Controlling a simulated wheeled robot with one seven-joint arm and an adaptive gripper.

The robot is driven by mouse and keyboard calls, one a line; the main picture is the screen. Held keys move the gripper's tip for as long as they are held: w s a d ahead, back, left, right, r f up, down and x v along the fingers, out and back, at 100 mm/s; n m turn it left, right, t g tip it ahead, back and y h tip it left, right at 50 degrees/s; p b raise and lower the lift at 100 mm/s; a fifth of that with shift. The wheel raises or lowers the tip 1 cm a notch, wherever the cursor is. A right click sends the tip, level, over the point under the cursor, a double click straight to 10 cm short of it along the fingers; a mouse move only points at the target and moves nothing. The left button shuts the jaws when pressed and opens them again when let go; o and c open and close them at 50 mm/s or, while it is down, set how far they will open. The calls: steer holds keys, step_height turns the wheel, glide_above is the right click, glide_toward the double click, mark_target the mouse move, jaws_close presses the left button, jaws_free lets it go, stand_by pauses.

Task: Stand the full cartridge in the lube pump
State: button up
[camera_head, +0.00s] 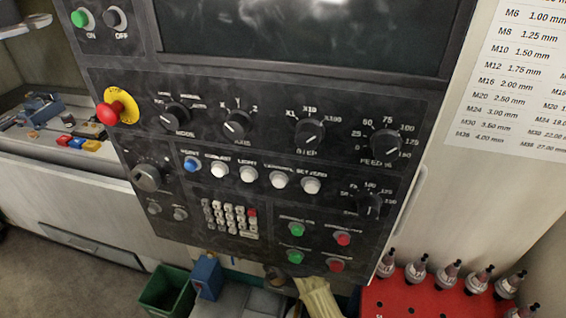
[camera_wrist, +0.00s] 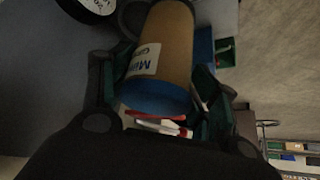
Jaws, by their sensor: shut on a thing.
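The cartridge (camera_wrist: 168,50) is an amber-brown cylinder with a blue end and a white, partly readable label, in the wrist view. My gripper (camera_wrist: 158,88) is shut on it, with a dark green-padded finger on each side near the blue end. The cartridge appears tilted in this view. A dark ring-like part (camera_wrist: 131,14) shows behind its far end; I cannot tell whether it belongs to the lube pump or whether they touch. I cannot clearly identify the pump. My gripper cannot be made out in the head view.
A black control panel (camera_head: 222,184) fills the head view's middle. Below it are a green bin (camera_head: 166,289), a blue box-like part (camera_head: 206,274) and a pale cloth-like item (camera_head: 317,298). A red rack (camera_head: 400,300) of tool holders stands lower right. A cluttered bench (camera_head: 60,150) is left.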

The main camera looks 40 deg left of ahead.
steer(key=w, duration=0.1)
steer(key=w+a+p, duration=0.1)
steer(key=w, duration=0.1)
steer(key=w+a, duration=0.1)
steer(key=shift+w+a+r+p, duration=0.15)
steer(key=shift+w+r+p, duration=0.05)
steer(key=shift+p, duration=0.15)
steer(key=shift+f+p, duration=0.45)
steer(key=shift+f, duration=0.25)
steer(key=shift+c, duration=0.6)
steer(key=shift+s+f, duration=0.1)
steer(key=shift+f, duration=0.25)
steer(key=o, duration=1.1)
steer(key=shift+f, duration=0.1)
steer(key=o, duration=0.3)
steer(key=shift+o, duration=0.4)
steer(key=shift+r+b, duration=0.2)
steer(key=shift+b, duration=0.15)
